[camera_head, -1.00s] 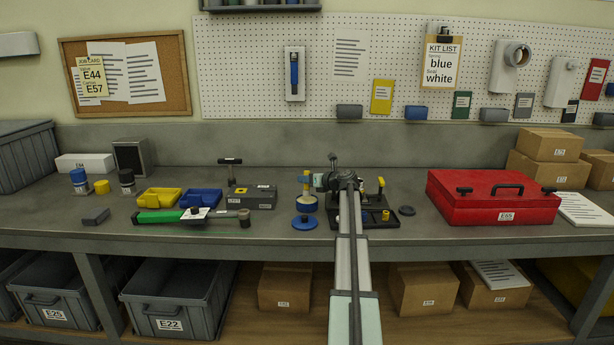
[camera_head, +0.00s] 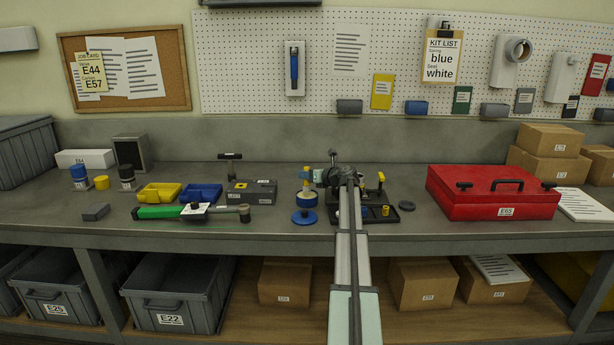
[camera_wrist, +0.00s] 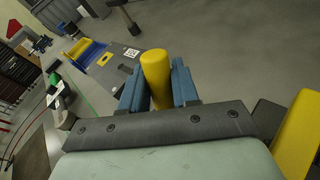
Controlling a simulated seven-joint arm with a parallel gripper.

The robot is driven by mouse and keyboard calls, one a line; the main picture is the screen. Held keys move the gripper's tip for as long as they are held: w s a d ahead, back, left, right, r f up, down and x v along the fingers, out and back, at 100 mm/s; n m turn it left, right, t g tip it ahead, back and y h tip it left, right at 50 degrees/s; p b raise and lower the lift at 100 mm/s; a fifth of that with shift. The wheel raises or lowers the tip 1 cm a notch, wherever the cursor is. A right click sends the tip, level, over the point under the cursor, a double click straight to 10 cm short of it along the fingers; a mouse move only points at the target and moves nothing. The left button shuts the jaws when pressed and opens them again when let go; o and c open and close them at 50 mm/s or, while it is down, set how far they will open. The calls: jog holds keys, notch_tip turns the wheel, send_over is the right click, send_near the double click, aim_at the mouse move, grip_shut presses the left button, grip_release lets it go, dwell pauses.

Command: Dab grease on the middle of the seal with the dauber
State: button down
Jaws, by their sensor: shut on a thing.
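My gripper (camera_head: 308,176) is shut on the dauber's yellow handle (camera_wrist: 156,75), which stands between the blue fingers in the wrist view. In the head view the dauber (camera_head: 306,186) is upright over an open tin with a blue band (camera_head: 307,201). Its lower end meets the tin's top, and I cannot tell how deep it reaches. A blue lid (camera_head: 304,217) lies in front of the tin. A dark fixture (camera_head: 372,197) stands to the right, partly hidden by my arm. I cannot make out the seal.
A grey block (camera_head: 251,193), a blue bin (camera_head: 201,193), a yellow bin (camera_head: 158,192) and a green-handled tool (camera_head: 160,212) lie to the left. A red case (camera_head: 493,191) stands to the right, with a dark disc (camera_head: 406,206) before it. The kit list (camera_head: 442,60) reads "blue" and "white".

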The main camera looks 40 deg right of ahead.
jog(key=shift+f, duration=0.55)
dwell(1.0)
jog(key=shift+r, duration=0.1)
jog(key=shift+r, duration=3.4)
